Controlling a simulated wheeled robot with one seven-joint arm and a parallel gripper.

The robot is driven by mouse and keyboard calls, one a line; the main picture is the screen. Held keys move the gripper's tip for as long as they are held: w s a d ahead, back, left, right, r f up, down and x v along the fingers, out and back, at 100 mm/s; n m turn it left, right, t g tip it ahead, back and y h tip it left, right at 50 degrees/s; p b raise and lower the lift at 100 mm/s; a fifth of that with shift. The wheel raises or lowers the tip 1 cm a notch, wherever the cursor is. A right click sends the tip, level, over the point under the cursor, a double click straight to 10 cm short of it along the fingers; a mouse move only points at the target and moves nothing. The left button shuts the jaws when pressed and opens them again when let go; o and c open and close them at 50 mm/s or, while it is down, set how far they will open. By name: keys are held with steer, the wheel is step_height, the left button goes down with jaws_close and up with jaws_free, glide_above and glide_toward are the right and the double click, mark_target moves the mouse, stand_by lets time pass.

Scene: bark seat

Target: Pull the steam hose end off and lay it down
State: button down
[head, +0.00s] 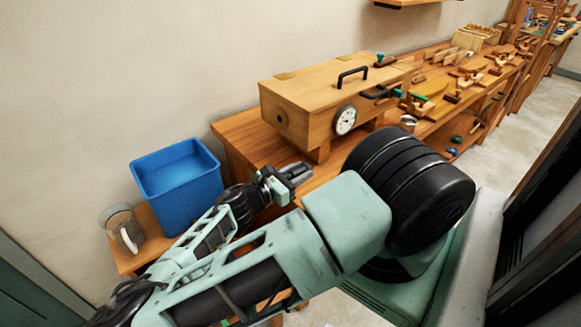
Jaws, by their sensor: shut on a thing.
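A wooden steam box (315,100) stands on the bench, with a black handle on top and a round dial on its front. A dark round port (281,117) shows bare on its left end. My gripper (297,174) is below and slightly right of this port in the picture, apart from it, by the bench's near edge. It is shut on a small grey piece, seemingly the steam hose end, mostly hidden by the fingers. The rest of the hose cannot be made out behind my arm.
A blue bin (178,185) and a clear jug (122,229) stand on a low wooden stand at left. The bench top (237,127) is bare left of the box. Planes and other tools (470,80) crowd the bench to the right.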

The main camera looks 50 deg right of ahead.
mark_target(300, 192)
steer(key=shift+s+f, duration=0.35)
steer(key=shift+s, duration=0.05)
steer(key=shift+f+b, duration=1.95)
steer(key=shift+f, duration=0.15)
steer(key=c, duration=0.9)
jaws_free()
steer(key=b+v, duration=0.4)
steer(key=v, duration=1.3)
steer(key=shift+a, duration=0.2)
steer(key=shift+s, duration=0.15)
